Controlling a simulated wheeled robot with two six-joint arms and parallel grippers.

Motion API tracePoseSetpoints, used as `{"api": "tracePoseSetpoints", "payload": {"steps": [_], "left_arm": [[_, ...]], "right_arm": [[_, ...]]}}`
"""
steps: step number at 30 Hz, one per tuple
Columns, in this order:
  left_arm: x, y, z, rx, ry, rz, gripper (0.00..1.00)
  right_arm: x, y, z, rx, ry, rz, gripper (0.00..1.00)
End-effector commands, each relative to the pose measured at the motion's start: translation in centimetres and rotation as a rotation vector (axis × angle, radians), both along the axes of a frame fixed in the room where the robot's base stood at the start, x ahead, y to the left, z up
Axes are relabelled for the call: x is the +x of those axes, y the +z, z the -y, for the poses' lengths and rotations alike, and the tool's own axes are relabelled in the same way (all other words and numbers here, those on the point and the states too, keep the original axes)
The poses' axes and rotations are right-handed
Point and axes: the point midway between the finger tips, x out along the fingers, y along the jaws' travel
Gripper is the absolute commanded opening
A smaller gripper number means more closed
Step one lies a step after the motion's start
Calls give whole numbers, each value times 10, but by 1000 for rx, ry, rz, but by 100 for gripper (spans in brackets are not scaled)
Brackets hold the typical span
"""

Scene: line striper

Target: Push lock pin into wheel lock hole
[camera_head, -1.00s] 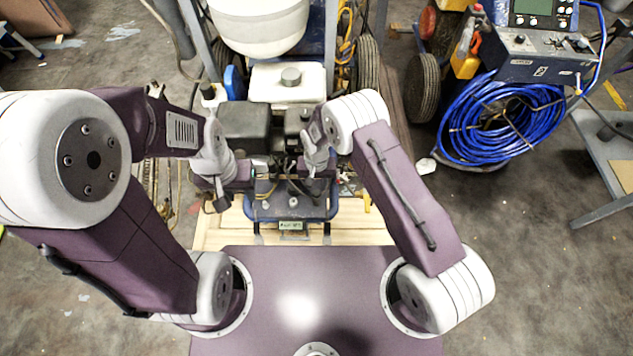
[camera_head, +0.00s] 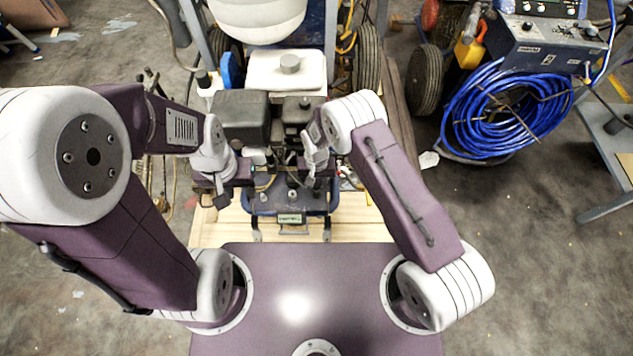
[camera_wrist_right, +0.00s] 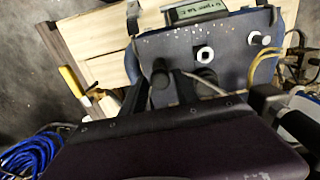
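The line striper's blue front plate (camera_head: 291,199) sits below the engine, and it also shows in the right wrist view (camera_wrist_right: 222,45). I cannot make out the lock pin or the wheel lock hole for certain. My left gripper (camera_head: 222,196) is at the plate's left side. My right gripper (camera_head: 308,172) is above the plate's right part; its dark housing fills the lower right wrist view. Both fingertip gaps are too small or hidden to read.
The engine (camera_head: 240,115) and white tank (camera_head: 287,72) stand behind the grippers. A wooden pallet (camera_head: 225,228) lies under the striper. A coiled blue hose (camera_head: 508,110) and a black wheel (camera_head: 424,78) are at right. Open floor lies right of my right arm.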

Motion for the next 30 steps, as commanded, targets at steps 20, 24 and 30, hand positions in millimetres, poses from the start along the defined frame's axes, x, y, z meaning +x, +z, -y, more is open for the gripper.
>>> {"api": "tracePoseSetpoints", "payload": {"steps": [20,24,30], "left_arm": [[0,6,0,0,0,0,36],[0,9,0,0,0,0,36],[0,10,0,0,0,0,36]], "right_arm": [[0,8,0,0,0,0,0],[0,11,0,0,0,0,0],[0,12,0,0,0,-1,0]]}}
